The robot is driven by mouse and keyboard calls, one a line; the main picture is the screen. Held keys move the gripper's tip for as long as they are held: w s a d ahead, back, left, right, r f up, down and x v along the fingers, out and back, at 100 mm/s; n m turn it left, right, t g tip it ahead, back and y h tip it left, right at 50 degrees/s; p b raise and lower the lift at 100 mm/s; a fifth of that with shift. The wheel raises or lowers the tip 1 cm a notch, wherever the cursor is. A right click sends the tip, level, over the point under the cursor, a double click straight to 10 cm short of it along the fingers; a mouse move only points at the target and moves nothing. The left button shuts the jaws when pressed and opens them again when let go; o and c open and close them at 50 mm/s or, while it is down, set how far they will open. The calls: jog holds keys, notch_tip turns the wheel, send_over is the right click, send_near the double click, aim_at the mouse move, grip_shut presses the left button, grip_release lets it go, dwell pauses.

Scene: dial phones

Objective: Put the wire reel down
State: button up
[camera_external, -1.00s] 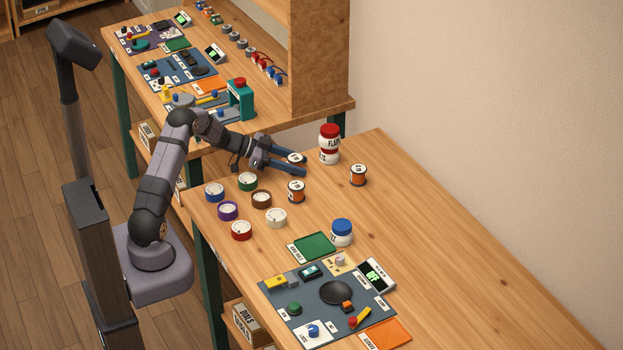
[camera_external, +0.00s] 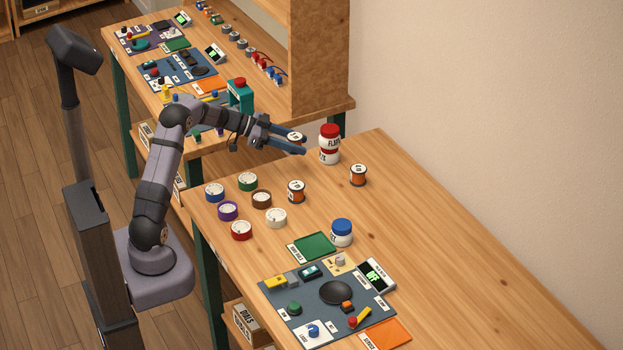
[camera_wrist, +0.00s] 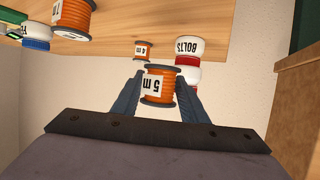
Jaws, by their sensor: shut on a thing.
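My gripper (camera_external: 301,145) is shut on an orange wire reel (camera_wrist: 158,88) with black rims and a white label reading 5 m. The wrist view appears upside down and shows the reel between both fingers. In the external view the held reel's pale top (camera_external: 295,136) shows between the blue fingers, raised above the bench (camera_external: 430,220) near its far left end. Two other orange reels stand upright on the bench, the nearer reel (camera_external: 296,191) and the farther reel (camera_external: 358,175). One of these, labelled 4 m (camera_wrist: 144,50), also shows in the wrist view.
Two stacked red-lidded jars (camera_external: 329,145) stand just right of my gripper. A blue-lidded jar (camera_external: 342,232), green mat (camera_external: 314,246) and device board (camera_external: 300,300) are in front. The right side is bare.

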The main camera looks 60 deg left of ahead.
jog(key=shift+r, duration=1.1)
jog(key=w+d+m+g+h+b, duration=0.2)
jog(key=d+m+g+h+b, duration=0.15)
jog(key=d, duration=1.65)
jog(key=w+d+m+g+h+b, duration=0.25)
jog(key=d+b, duration=0.25)
jog(key=d, duration=1.5)
jog(key=n+t+y, duration=0.8)
jog(key=n+y, duration=0.2)
send_over(380, 204)
jog(key=shift+f+b, duration=3.6)
jog(key=shift+f, duration=1.3)
jog(key=shift+f, duration=0.15)
jog(key=o, duration=1.1)
